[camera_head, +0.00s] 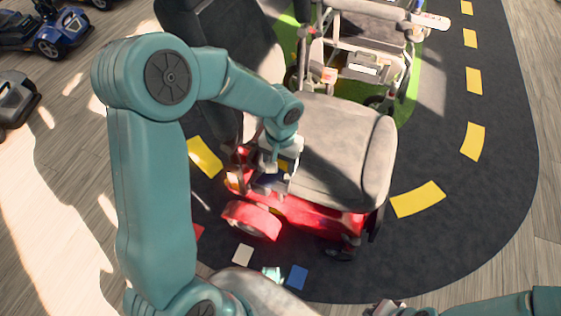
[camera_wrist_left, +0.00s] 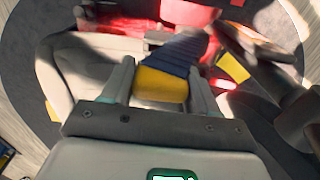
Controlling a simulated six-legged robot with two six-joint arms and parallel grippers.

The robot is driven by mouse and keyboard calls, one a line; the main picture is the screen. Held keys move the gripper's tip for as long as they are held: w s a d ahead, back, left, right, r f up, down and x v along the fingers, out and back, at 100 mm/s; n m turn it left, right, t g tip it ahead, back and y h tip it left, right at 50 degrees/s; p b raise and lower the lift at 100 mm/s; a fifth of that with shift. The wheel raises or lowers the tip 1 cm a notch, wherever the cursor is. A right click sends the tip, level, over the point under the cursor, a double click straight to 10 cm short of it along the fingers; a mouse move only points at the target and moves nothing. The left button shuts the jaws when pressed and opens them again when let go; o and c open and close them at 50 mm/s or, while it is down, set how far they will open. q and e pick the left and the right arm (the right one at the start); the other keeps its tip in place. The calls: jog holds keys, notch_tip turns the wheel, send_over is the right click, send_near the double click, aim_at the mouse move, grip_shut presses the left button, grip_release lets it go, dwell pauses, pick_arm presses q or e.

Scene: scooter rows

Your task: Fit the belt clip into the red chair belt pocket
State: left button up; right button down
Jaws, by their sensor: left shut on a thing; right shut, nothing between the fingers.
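The red chair (camera_head: 300,213), a mobility scooter with a grey seat (camera_head: 345,150) and red base, stands in the middle of the head view. Its red body also shows at the top of the left wrist view (camera_wrist_left: 188,15). My left gripper (camera_head: 279,168) is beside the seat, above the red base. In the left wrist view it is shut on the belt clip (camera_wrist_left: 160,86), a yellow block with a dark blue ribbed strap running away from it. I cannot make out the belt pocket. My right gripper (camera_head: 385,308) is shut and empty at the bottom edge, partly cut off.
Another chair (camera_head: 365,55) stands behind on a green patch. Blue (camera_head: 50,35) and grey (camera_head: 15,98) scooters stand at the left. Dark mat with yellow dashes (camera_head: 418,199) lies clear to the right. White (camera_head: 242,254) and blue (camera_head: 296,277) squares lie in front of the chair.

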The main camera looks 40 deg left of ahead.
aim_at(280, 176)
pick_arm(q)
jog(key=shift+f, duration=0.25)
dwell(0.4)
jog(key=shift+f+b, duration=2.3)
jog(key=shift+f, duration=0.2)
jog(key=o, duration=1.2)
notch_tip(280, 176, up, 16)
jog(key=p, duration=0.4)
jog(key=shift+r, duration=0.2)
jog(key=shift+s, duration=0.15)
